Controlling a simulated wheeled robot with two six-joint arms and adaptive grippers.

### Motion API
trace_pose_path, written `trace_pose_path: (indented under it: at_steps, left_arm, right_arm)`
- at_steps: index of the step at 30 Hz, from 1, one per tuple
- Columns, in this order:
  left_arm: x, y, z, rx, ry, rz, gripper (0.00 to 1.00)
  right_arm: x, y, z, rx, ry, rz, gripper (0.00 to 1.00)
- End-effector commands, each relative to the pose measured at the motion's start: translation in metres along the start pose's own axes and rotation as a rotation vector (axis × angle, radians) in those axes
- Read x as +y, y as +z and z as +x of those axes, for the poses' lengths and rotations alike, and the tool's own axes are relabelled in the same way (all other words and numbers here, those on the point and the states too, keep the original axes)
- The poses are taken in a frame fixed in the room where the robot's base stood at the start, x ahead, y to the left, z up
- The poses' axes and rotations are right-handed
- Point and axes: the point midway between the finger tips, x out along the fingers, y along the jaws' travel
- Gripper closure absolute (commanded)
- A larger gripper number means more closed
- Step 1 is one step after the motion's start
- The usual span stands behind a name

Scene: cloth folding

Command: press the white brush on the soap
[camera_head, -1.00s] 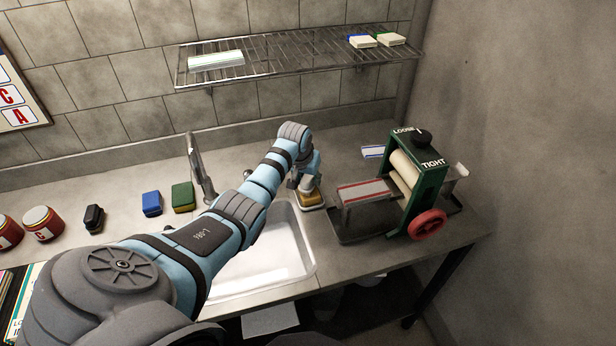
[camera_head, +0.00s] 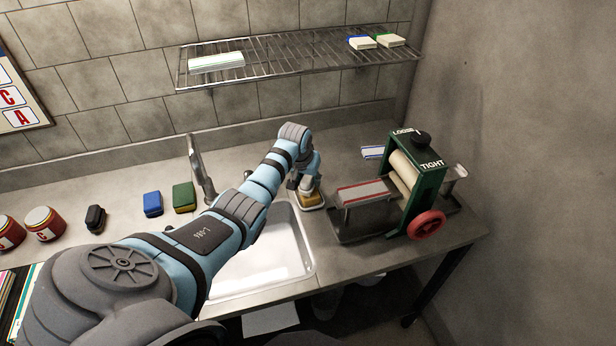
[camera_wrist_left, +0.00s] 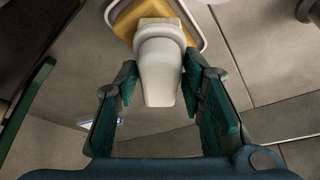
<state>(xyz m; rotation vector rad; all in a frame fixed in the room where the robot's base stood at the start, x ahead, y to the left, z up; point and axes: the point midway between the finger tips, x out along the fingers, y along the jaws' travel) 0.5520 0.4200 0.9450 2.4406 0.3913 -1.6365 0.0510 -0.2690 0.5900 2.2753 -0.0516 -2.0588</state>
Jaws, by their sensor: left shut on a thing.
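My left gripper (camera_wrist_left: 160,95) is shut on the white brush (camera_wrist_left: 160,60), with a green-padded finger on each side of its handle in the left wrist view. The brush head meets the yellow-brown soap (camera_wrist_left: 128,18), which lies in a pale-rimmed dish (camera_wrist_left: 197,35). In the head view the soap (camera_head: 311,200) sits on the counter just right of the sink, directly below my left gripper (camera_head: 306,184). My wrist partly hides the brush there. I cannot tell how firmly brush and soap touch. My right gripper is not in view.
The sink (camera_head: 262,272) and tap (camera_head: 200,170) are left of the soap. A green roller press (camera_head: 425,185) with a red wheel stands close on the right. Blue (camera_head: 152,204) and green (camera_head: 184,197) blocks lie left of the tap. A wire shelf (camera_head: 300,55) hangs above.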

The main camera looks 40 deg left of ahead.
Motion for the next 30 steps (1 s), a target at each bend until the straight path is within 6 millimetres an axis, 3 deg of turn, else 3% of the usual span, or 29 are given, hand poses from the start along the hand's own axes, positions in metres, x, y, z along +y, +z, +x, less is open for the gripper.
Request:
trace_pose_path:
  at_steps: [3,11,18,30]
  left_arm:
    - [0.000,-0.009,-0.019,0.003,0.000,0.000,0.86]
    - [0.000,-0.020,-0.046,0.005,0.000,0.000,0.86]
    - [0.000,-0.027,-0.062,0.005,0.000,0.001,0.86]
    - [0.000,-0.027,-0.062,0.005,0.000,0.000,0.86]
  right_arm:
    - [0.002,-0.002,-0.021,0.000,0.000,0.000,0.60]
    - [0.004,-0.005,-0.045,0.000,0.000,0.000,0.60]
    - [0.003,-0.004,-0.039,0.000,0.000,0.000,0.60]
    - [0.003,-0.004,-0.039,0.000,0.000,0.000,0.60]
